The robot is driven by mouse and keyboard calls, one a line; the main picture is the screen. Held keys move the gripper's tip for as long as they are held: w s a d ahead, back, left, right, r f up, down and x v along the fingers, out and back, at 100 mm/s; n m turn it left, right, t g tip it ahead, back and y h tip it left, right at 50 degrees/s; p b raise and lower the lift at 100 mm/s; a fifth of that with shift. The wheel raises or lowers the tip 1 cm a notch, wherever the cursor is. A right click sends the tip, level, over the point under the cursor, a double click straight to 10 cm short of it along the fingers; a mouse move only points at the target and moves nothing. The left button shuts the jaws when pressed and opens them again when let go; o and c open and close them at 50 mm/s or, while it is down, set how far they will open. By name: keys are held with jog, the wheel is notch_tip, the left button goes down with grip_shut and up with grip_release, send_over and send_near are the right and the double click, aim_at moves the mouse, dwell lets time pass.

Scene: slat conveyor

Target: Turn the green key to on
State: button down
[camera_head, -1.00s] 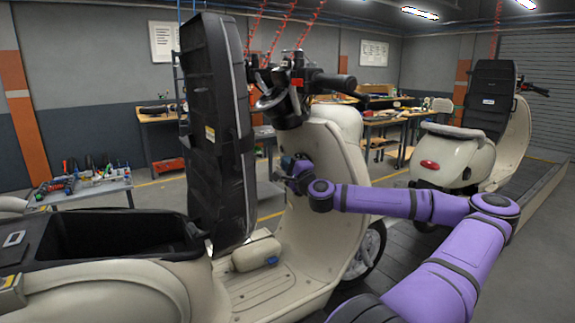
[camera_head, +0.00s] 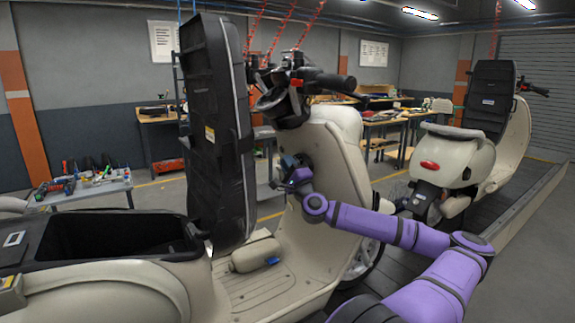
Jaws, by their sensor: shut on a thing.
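My gripper (camera_head: 287,163) is at the inner face of the cream scooter's front shield (camera_head: 337,165), below the handlebar (camera_head: 325,80). It is shut, with its dark end against the panel where the ignition would sit. The green key itself cannot be made out; my gripper hides that spot. Whether the key stands at on or off cannot be seen.
The black seat (camera_head: 215,135) stands raised just left of my gripper, over an open storage bin (camera_head: 100,225). A second cream scooter (camera_head: 450,158) stands farther along the conveyor (camera_head: 520,225). Workbenches line the back wall.

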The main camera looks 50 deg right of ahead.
jog(key=shift+t+h, duration=0.7)
jog(key=shift+t, duration=0.2)
jog(key=c, duration=1.1)
grip_release()
jog(key=v, duration=1)
jog(key=shift+s+f, duration=0.2)
jog(key=shift+s, duration=0.15)
jog(key=v, duration=0.6)
jog(key=shift+a, duration=0.1)
